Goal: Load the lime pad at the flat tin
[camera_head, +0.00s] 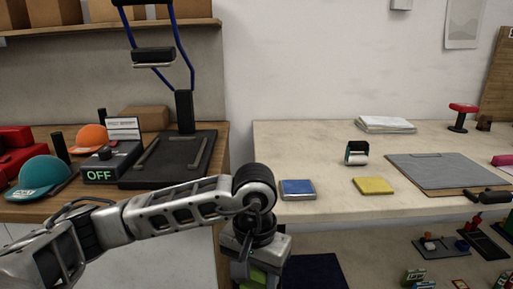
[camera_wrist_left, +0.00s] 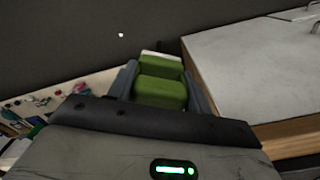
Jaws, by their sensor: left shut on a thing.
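The lime pad (camera_wrist_left: 160,88) is a green block with a pale far edge, held between the two fingers of my left gripper (camera_wrist_left: 160,72) in the left wrist view. In the head view its green side (camera_head: 256,278) shows at the bottom edge, below my left wrist. My left gripper (camera_head: 258,272) is shut on it, in front of the light table's left front edge. A flat blue square with a grey rim (camera_head: 297,189) lies on the table near that edge, and a flat yellow square (camera_head: 374,186) lies to its right. I cannot tell which is the flat tin.
A small black-and-white stamp-like item (camera_head: 356,153) stands behind the yellow square. A grey clipboard (camera_head: 440,171) lies to the right. A heat press (camera_head: 165,150) and caps (camera_head: 43,174) stand on the left counter. Small items lie on a lower surface at the bottom right (camera_head: 440,246).

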